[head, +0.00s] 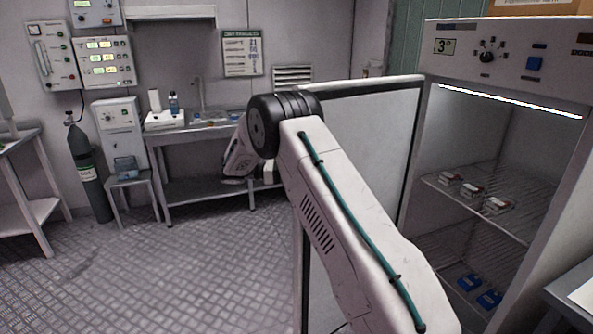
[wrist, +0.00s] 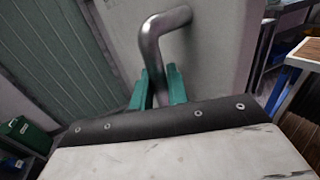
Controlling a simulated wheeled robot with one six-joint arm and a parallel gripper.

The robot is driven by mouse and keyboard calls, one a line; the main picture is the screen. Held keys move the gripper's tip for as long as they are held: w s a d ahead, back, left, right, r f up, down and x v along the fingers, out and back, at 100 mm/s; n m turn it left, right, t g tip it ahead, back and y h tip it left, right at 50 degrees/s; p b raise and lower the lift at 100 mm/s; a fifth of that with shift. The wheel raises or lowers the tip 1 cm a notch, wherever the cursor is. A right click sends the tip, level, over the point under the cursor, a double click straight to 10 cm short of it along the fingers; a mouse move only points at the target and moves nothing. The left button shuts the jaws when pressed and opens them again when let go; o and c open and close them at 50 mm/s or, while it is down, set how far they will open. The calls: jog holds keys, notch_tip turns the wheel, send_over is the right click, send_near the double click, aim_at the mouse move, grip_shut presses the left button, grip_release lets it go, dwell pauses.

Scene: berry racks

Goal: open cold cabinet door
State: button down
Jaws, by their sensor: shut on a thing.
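The cold cabinet (head: 507,58) stands at the right of the head view with its lit inside showing. Its door (head: 362,118) stands wide open, swung out to the left with its inner face toward me. In the wrist view the door's outer face (wrist: 226,40) carries a bent metal handle (wrist: 152,45). My gripper (wrist: 158,88) has its two green fingers shut on the lower part of the handle. In the head view my arm crosses in front of the door and hides the fingers and the handle.
Wire shelves in the cabinet hold small white packs (head: 472,191) and blue items (head: 489,299). A sink bench (head: 190,133), a small stool (head: 131,183) and a green gas cylinder (head: 88,172) stand along the back wall. The tiled floor at left is clear.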

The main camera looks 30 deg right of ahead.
jog(key=shift+d, duration=0.15)
jog(key=c, duration=1.5)
grip_release()
jog(key=shift+d, duration=0.1)
jog(key=shift+o, duration=0.2)
jog(key=shift+a, duration=0.2)
